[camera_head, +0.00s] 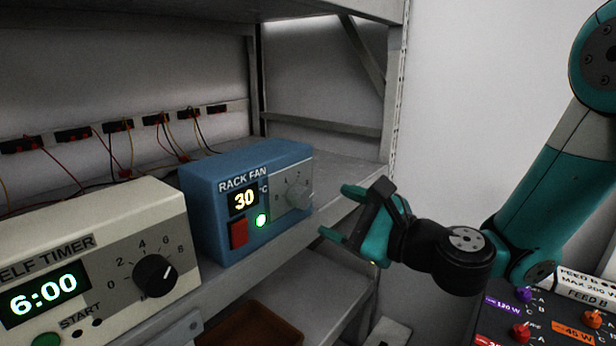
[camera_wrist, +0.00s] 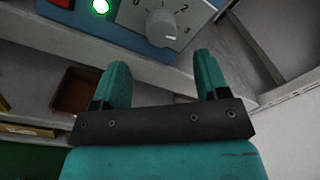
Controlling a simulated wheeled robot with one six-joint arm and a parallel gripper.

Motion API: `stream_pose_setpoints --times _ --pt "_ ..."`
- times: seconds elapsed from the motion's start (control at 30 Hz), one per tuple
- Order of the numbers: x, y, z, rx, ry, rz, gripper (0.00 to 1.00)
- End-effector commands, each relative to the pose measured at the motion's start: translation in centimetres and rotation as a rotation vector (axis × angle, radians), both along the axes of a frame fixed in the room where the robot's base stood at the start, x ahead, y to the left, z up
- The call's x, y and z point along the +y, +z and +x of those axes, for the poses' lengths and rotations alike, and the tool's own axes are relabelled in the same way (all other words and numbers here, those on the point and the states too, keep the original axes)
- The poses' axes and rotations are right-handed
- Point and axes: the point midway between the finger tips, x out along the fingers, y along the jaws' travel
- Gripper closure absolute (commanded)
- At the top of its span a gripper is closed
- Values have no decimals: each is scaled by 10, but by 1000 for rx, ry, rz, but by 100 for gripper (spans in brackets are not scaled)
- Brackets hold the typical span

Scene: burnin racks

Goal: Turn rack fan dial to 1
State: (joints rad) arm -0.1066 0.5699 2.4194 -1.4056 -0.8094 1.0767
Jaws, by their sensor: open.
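The blue rack fan box (camera_head: 215,200) stands on the shelf in the head view, with a lit "30 °C" display, a red button and a lit green lamp. Its grey dial (camera_head: 299,194) is on the right of its face; numbers around it are small. In the wrist view the dial (camera_wrist: 162,28) is at the top, with 0, 2 and 3 readable around it. My gripper (camera_head: 335,212) is open and empty, just right of the dial. Its fingers (camera_wrist: 160,75) are below the dial in the wrist view, apart from it.
A cream shelf timer (camera_head: 100,260) showing 6:00 stands left of the fan box, with a black knob (camera_head: 155,275). Wired sockets line the back wall. A brown bin (camera_head: 250,335) sits on the lower shelf. A feed panel (camera_head: 550,320) with coloured knobs is at lower right.

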Motion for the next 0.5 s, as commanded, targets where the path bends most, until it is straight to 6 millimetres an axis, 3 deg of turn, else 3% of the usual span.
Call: stream_pose_setpoints --times 0.2,0.5 --pt "35 5 29 -3 3 0 32" --pt "55 1 47 -2 0 0 32"
